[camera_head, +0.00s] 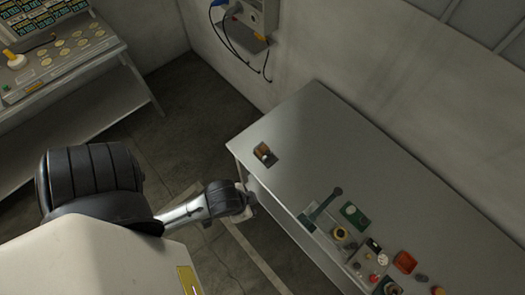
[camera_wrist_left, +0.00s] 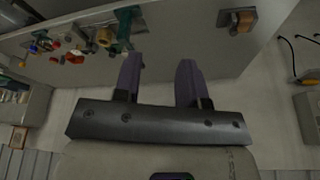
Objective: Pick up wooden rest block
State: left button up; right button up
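A small brown wooden rest block (camera_head: 262,148) sits near the left end of the grey table, with a dark patch and a small pale round part by it. In the left wrist view the wooden block (camera_wrist_left: 246,18) is at the upper right, beyond and to the right of the fingers. My left gripper (camera_head: 247,202) is beside the table's near left edge, apart from the block. In the left wrist view my left gripper (camera_wrist_left: 160,61) has its two fingers spread with nothing between them. My right gripper is not in view.
The grey table (camera_head: 320,130) is bare around the block. A control desk (camera_head: 60,65) stands at upper left. A wall box with cables (camera_head: 258,15) hangs behind.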

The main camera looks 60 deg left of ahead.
pick_arm(q)
jog(key=o, duration=1)
jog(key=shift+a, duration=0.15)
